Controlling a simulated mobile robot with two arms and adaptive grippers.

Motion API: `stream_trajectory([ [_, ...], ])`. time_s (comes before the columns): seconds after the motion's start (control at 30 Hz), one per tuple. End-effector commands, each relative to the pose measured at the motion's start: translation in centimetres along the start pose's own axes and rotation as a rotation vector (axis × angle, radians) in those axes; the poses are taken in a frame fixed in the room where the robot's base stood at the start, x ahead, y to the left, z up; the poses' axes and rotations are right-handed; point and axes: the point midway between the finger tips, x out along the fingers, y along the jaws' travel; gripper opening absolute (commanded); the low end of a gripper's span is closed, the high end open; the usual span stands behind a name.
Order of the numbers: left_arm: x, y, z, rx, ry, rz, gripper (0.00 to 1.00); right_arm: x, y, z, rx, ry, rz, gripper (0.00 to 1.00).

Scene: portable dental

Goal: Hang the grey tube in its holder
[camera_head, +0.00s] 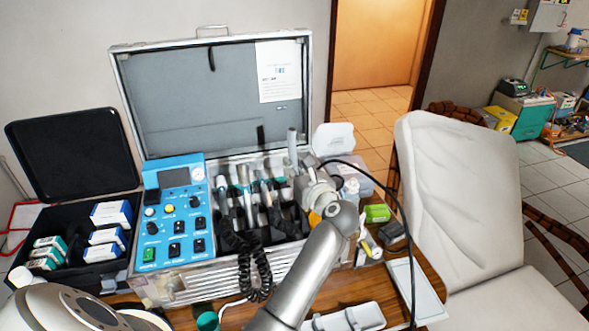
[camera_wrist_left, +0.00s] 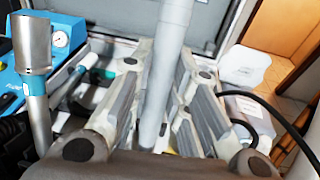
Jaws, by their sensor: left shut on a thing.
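The grey tube (camera_head: 292,147) stands roughly upright at the right end of the open case. In the left wrist view the tube (camera_wrist_left: 166,75) runs between the fingers. My left gripper (camera_head: 309,188) is shut on it; its fingers (camera_wrist_left: 160,110) lie on both sides of the tube. Black holders (camera_head: 257,222) stand in a row in the case, with other handpieces (camera_head: 246,190) in them. The gripper and arm hide the right end of this row. I cannot tell whether the tube's lower end touches a holder. My right gripper is not in view.
The blue control panel (camera_head: 176,213) fills the case's left side. The case's lid (camera_head: 190,100) stands open behind. A black cable (camera_head: 399,220) arcs to the right of my gripper. A white tray (camera_head: 345,319) and small boxes crowd the table. A white chair (camera_head: 465,180) stands right.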

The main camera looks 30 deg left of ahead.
Motion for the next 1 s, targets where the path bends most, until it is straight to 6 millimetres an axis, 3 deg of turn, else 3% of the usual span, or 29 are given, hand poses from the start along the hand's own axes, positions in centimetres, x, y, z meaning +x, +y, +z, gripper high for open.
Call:
stream_trajectory([
  [0.57, -0.1, 0.0, -0.4, 0.0, 0.0, 0.0, 0.0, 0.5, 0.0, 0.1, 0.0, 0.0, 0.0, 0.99],
  [1.0, -0.5, 0.0, -2.6, 0.001, 0.001, 0.0, 0.0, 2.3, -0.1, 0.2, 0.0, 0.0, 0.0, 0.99],
])
